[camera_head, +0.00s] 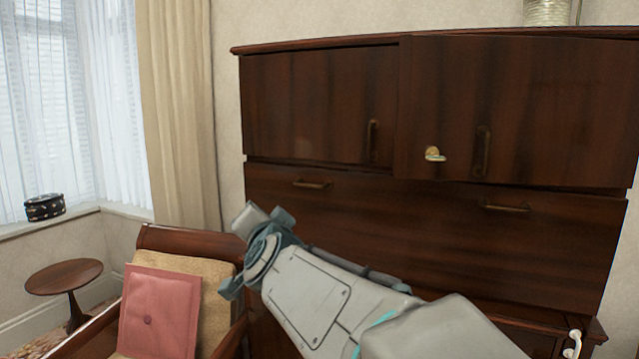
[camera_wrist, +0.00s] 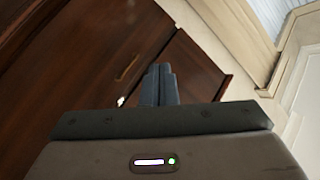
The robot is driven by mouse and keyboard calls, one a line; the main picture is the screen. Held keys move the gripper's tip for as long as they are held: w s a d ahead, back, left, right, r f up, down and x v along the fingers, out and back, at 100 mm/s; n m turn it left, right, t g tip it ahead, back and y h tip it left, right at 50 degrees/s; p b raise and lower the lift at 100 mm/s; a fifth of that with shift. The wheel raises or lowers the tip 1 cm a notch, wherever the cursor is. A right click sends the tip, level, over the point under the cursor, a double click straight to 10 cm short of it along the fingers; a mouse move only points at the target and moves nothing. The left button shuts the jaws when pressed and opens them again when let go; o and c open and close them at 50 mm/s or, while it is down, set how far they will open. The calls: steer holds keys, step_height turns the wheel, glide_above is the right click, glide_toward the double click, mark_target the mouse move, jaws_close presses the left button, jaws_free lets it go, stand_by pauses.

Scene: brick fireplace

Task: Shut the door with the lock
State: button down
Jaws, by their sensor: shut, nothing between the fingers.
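The door with the lock (camera_head: 515,110) is the upper right door of a dark wooden cabinet. A brass lock or knob (camera_head: 434,154) sits near its lower left, beside a dark vertical handle (camera_head: 482,151). The door's left edge stands slightly proud of the neighbouring left door (camera_head: 318,105); I cannot tell how far it is open. My gripper (camera_wrist: 160,84) is shut and empty in the wrist view, pointing toward dark wood panels. In the head view my arm reaches in front of the cabinet's lower left, left of and below the lock; the fingertips are not clear there.
A wooden chair with a pink cushion (camera_head: 160,312) stands close to my arm at the lower left. A small round table (camera_head: 64,277) is by the window. Two drop-front handles (camera_head: 311,184) run along the cabinet's middle panel. A woven pot (camera_head: 547,12) stands on top.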

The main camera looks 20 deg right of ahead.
steer(key=d+r+m+h, duration=0.6)
steer(key=m+h, duration=0.1)
steer(key=m+g+h+b, duration=0.3)
steer(key=m+g+h, duration=0.5)
steer(key=m+g, duration=0.75)
glide_toward(423, 175)
steer(key=shift+m+t, duration=0.65)
steer(key=shift+t, duration=0.1)
steer(key=shift+d+p, duration=1.25)
steer(key=shift+d, duration=1.65)
